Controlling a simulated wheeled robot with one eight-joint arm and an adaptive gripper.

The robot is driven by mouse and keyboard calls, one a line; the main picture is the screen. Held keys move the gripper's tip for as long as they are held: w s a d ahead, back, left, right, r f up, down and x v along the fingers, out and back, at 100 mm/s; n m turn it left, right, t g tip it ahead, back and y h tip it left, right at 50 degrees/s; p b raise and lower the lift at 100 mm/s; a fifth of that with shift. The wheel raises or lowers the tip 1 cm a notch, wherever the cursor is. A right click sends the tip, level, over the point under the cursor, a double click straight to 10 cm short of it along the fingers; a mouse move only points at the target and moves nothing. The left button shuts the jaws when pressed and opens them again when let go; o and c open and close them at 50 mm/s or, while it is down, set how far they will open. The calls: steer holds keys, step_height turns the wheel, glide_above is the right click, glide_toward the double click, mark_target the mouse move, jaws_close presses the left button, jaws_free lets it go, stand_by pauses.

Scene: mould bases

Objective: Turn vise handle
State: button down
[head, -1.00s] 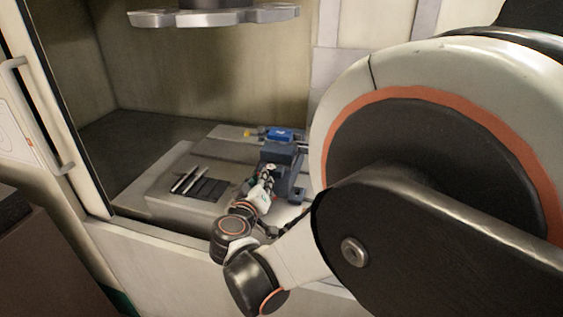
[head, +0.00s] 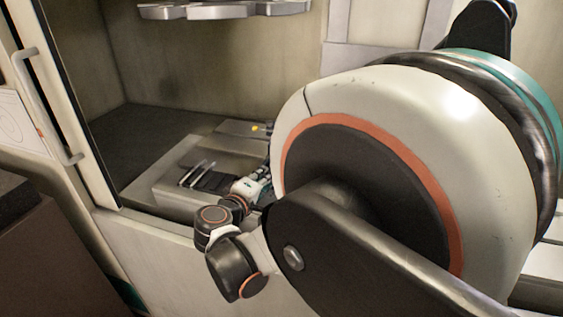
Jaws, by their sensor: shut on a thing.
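My gripper (head: 264,173) is small in the head view, just left of the big round joint of my arm. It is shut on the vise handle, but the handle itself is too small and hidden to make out. The vise is hidden behind my arm's round joint. A yellow bit (head: 269,127) shows at the joint's left edge, close to where the vise stands.
The vise stands in a machine enclosure on a grey bed (head: 165,196). A door with a handle (head: 45,110) is at left. A round tool disc (head: 220,9) hangs above.

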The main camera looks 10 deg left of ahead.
stand_by(0.3)
steer(key=shift+a, duration=0.1)
steer(key=c, duration=1.5)
jaws_free()
steer(key=shift+s, duration=0.1)
steer(key=v, duration=0.7)
steer(key=shift+s, duration=0.2)
